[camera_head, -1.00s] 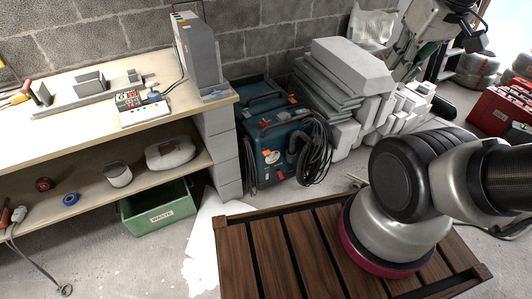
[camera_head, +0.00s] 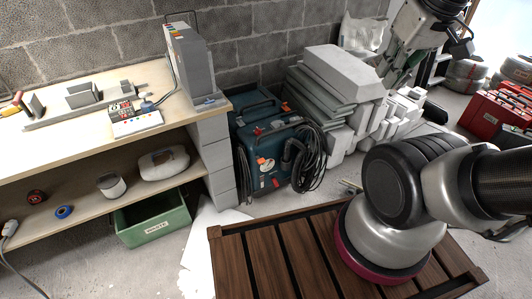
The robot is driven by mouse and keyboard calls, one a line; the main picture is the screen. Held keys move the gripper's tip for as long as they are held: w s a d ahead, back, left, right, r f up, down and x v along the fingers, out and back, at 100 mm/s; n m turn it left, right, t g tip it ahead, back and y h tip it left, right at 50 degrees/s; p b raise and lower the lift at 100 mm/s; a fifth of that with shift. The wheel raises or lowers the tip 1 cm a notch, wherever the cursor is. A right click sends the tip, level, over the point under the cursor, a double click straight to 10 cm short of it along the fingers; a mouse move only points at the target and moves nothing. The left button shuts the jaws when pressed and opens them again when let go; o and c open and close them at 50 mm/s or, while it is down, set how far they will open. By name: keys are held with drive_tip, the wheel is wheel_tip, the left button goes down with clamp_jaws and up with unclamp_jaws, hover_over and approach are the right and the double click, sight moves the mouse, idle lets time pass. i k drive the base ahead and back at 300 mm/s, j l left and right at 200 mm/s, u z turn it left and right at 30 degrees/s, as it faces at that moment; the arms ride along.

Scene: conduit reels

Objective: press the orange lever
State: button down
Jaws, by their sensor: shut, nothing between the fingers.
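I cannot make out a clear orange lever. Small orange parts show on a blue machine (camera_head: 266,178) on the floor beside the bench, but I cannot tell whether any is a lever. My gripper (camera_head: 393,77) is small and far off at the upper right, below my grey wrist, in front of the pale stacked blocks (camera_head: 335,95). It is shut and holds nothing. It is well to the right of the blue machine and apart from it. Its fingertips are hard to separate from the background.
A wooden bench (camera_head: 60,143) on the left carries a grey tower (camera_head: 190,62) and a small control box (camera_head: 135,122). A green waste bin (camera_head: 152,221) stands beneath. Black hose (camera_head: 308,160) hangs on the blue machine. Red cases (camera_head: 492,112) stand at the far right.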

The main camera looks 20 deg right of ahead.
sight(260, 161)
drive_tip(key=i+j, duration=0.1)
drive_tip(key=i, duration=0.35)
drive_tip(key=i+j+z, duration=0.1)
drive_tip(key=i, duration=0.35)
